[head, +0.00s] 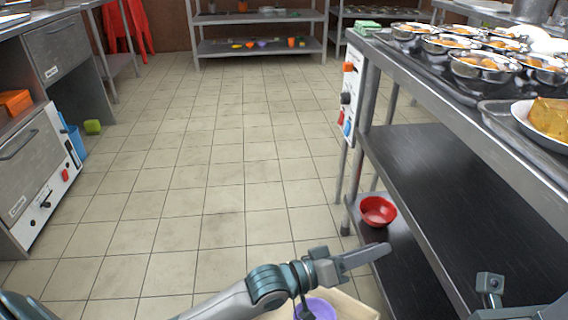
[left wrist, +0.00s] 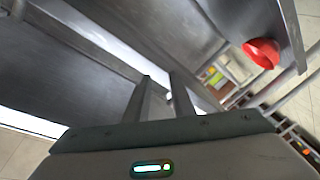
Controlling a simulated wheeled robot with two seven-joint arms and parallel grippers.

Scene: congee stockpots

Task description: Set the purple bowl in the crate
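The purple bowl (head: 318,309) shows at the bottom edge of the head view, cut off by the frame and partly covered by my left wrist. A pale beige crate (head: 354,305) lies around and beside it. The bowl appears to be within the crate's outline, but I cannot see what it rests on. My left gripper (head: 372,256) is above and to the right of the bowl, pointing right toward the shelf. In the left wrist view, its two fingers (left wrist: 162,98) stand apart with nothing between them. Part of my right arm shows at lower right; its fingers are not clear.
A red bowl (head: 378,211) sits on the lower shelf (head: 440,190) of the steel table at right; it also shows in the left wrist view (left wrist: 262,52). Metal bowls of food (head: 482,66) fill the tabletop. The tiled floor (head: 215,170) in the middle is clear.

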